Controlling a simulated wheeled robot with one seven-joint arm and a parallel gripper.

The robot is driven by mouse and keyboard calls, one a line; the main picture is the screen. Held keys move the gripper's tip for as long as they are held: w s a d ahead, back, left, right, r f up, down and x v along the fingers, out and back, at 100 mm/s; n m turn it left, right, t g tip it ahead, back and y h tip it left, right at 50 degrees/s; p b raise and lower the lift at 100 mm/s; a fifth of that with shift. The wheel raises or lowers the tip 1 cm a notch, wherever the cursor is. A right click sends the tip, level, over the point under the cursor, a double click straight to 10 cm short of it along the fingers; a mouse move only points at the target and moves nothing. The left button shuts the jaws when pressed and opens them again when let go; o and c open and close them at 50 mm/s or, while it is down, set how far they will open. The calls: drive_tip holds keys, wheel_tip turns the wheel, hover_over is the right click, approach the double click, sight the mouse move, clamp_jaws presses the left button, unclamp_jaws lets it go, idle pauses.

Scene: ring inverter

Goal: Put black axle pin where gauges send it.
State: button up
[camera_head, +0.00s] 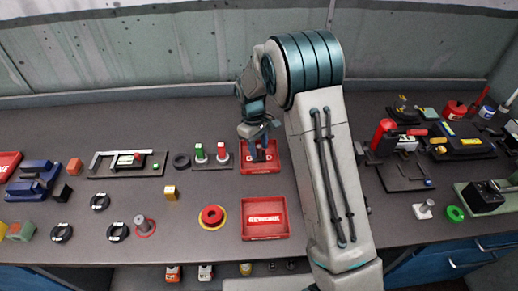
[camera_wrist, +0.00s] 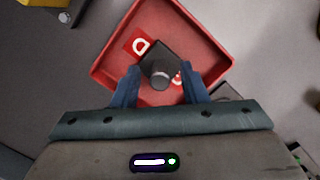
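My gripper (camera_wrist: 160,80) points down into a red tray (camera_wrist: 108,62) with its two blue fingers apart. A dark piece with a round grey end, which looks like the black axle pin (camera_wrist: 152,50), is between the fingers. I cannot tell whether the fingers touch it. It covers part of the tray's white lettering. In the head view my gripper (camera_head: 260,150) is low over this tray (camera_head: 260,170) and mostly hides the pin. The gauge stand (camera_head: 210,165) with a green-topped and a red-topped post is just left. A caliper-like gauge (camera_head: 127,163) lies further left.
A red REWORK tray (camera_head: 265,232) is in front of the gripper's tray. Tools and fixtures crowd the right.

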wheel_tip(320, 180, up, 11)
drive_tip(key=w+a+b, duration=0.1)
drive_tip(key=b, duration=0.1)
drive_tip(key=s+d+r+m+t, duration=0.1)
drive_tip(key=s+d+r+m, duration=0.1)
drive_tip(key=s+d+r, duration=0.3)
drive_tip(key=s+d+m+t, duration=0.1)
drive_tip(key=s+d+m, duration=0.2)
drive_tip(key=s, duration=0.8)
drive_tip(key=s+d+r+m+t+y, duration=0.1)
drive_tip(key=s+d+m, duration=0.3)
drive_tip(key=s, duration=0.8)
drive_tip(key=shift+s+d+t, duration=0.15)
drive_tip(key=shift+t, duration=0.55)
drive_tip(key=shift+s, duration=0.1)
